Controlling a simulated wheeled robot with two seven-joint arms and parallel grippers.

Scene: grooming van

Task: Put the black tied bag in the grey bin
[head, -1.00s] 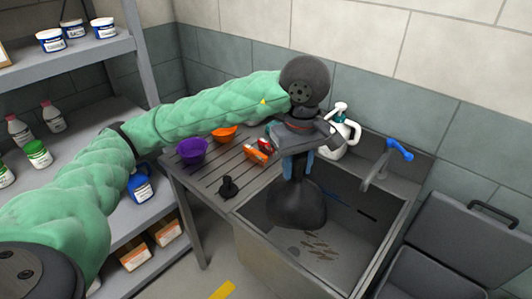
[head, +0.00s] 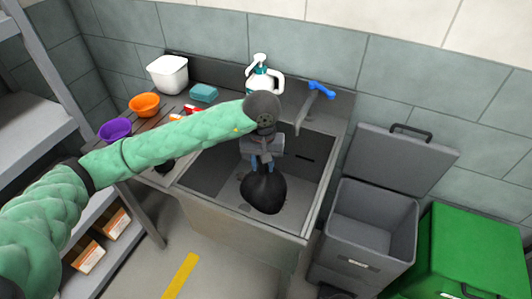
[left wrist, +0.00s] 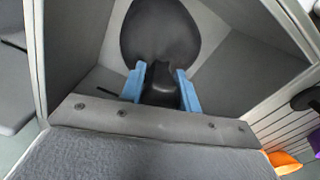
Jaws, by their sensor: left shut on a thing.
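The black tied bag (head: 264,191) hangs by its neck from my left gripper (head: 262,164), over the sink basin. In the left wrist view the gripper's blue fingers (left wrist: 160,88) are shut on the neck of the bag (left wrist: 160,35). The grey bin (head: 366,240) stands on the floor to the right of the sink, with its lid (head: 400,160) up against the wall and its inside empty. The bag is to the left of the bin and apart from it. My right gripper is not in view.
The sink (head: 312,195) has a raised rim and a blue-handled tap (head: 304,112) at its back right. A white jug (head: 262,78) stands behind it. A green bin (head: 474,250) is right of the grey one. Bowls (head: 145,104) stand on the drainboard at left.

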